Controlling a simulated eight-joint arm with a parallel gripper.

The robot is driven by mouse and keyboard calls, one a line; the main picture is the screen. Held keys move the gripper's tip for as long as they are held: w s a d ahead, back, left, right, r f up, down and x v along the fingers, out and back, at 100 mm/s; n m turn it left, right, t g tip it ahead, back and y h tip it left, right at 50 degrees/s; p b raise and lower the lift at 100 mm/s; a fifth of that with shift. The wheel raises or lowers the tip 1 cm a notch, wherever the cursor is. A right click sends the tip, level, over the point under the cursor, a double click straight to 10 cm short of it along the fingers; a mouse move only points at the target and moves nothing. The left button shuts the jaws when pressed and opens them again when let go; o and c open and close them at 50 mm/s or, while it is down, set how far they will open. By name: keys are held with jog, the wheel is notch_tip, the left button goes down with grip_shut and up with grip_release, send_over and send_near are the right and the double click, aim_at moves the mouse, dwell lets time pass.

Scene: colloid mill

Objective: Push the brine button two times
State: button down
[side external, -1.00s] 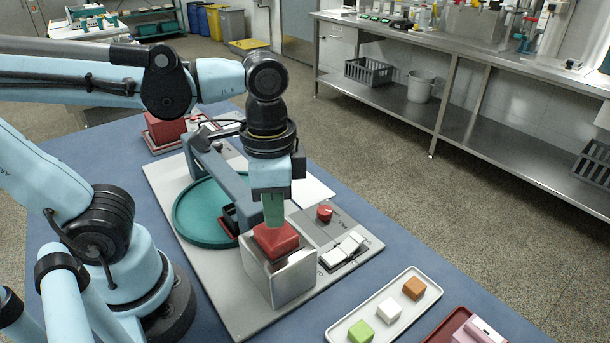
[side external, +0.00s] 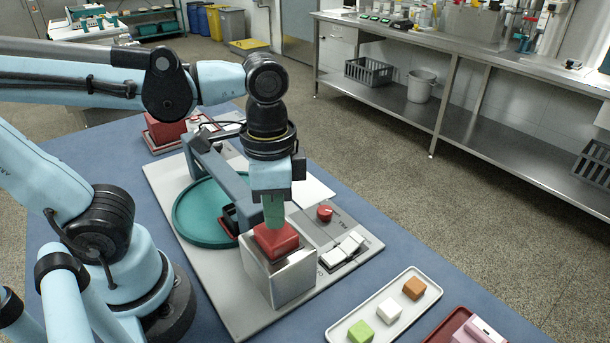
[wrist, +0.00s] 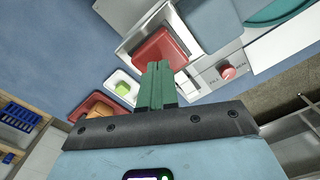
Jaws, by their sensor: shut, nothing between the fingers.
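A large red square button (side external: 275,239) sits on a shiny metal box (side external: 281,274) on the machine's grey base plate. I cannot read a brine label on it. My gripper (side external: 273,226) points down with its green fingers shut and empty, the tips at the top of the red button. In the wrist view the shut fingers (wrist: 159,66) overlap the lower edge of the red button (wrist: 158,50). The tips hide part of its top, and I cannot tell whether it is pressed down.
A red round knob (side external: 325,213) and white rocker switches (side external: 342,250) are on the panel to the right. A teal round dish (side external: 184,227) lies behind left, beside a grey-blue arm of the machine. A white tray (side external: 398,325) holds coloured cubes at front right.

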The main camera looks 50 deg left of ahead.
aim_at(276, 231)
jog(key=shift+f, duration=1.65)
dwell(0.5)
jog(key=shift+r, duration=3.8)
jog(key=shift+r, duration=0.8)
dwell(1.3)
